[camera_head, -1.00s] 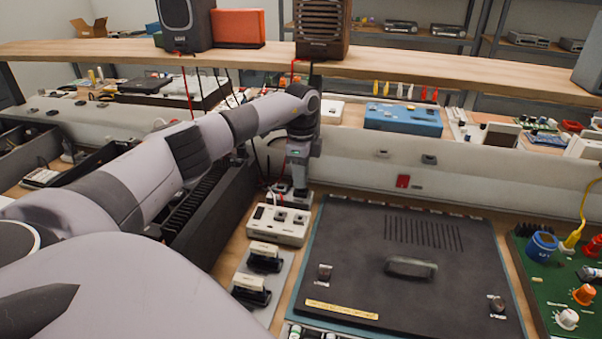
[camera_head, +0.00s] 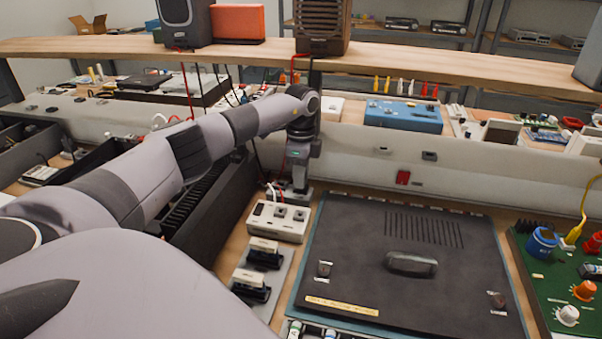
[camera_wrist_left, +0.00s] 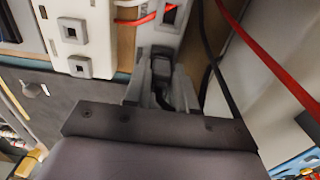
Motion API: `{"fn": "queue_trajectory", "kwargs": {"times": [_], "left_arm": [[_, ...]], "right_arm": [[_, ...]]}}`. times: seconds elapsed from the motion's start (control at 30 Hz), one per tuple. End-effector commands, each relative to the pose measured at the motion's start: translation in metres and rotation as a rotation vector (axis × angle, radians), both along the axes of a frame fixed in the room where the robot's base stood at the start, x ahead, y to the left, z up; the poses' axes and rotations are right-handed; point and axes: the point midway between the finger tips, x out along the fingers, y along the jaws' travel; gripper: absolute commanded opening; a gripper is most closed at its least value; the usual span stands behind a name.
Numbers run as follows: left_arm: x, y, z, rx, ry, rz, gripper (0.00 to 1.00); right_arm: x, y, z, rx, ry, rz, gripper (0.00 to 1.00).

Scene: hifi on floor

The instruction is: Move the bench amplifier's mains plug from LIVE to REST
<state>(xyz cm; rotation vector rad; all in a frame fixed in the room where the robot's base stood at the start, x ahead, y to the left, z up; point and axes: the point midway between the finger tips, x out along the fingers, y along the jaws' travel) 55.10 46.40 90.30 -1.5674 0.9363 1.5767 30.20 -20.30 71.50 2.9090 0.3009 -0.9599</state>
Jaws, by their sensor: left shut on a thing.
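My left gripper (camera_head: 293,190) points down behind the white socket strip (camera_head: 278,222), at the back left of the dark panel. In the left wrist view, the gripper (camera_wrist_left: 162,82) is shut on a small dark piece (camera_wrist_left: 161,67), which looks like the mains plug. The gripper hides most of it, and I cannot tell whether it is seated or clear of a socket. The white strip (camera_wrist_left: 80,12) with square grey sockets shows beside it. LIVE and REST labels are not readable. My right gripper is not in view.
A dark panel with a handle (camera_head: 411,263) lies right of the strip. Two black-and-white blocks (camera_head: 264,252) sit in front. A long dark finned box (camera_head: 215,205) stands left, under my arm. Red (camera_wrist_left: 265,60) and black (camera_wrist_left: 218,62) cables hang close to the gripper.

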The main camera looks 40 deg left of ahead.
Motion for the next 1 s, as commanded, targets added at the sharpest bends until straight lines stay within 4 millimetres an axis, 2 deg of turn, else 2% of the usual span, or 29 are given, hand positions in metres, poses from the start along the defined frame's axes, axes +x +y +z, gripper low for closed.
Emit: {"fn": "queue_trajectory", "kwargs": {"times": [0.73,0.77,0.83,1.0], "left_arm": [[-0.0001,-0.0002,-0.0041,0.0,0.0,0.0,0.0],[-0.0001,-0.0002,-0.0041,0.0,0.0,0.0,0.32],[0.0,-0.0001,-0.0041,0.0,0.0,0.0,0.55],[0.0,-0.0001,-0.004,0.0,0.0,0.0,0.55]], "right_arm": [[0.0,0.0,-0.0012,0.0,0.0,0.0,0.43],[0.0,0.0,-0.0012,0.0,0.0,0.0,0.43],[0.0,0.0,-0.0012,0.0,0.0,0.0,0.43],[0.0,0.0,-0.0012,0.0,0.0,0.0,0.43]]}}
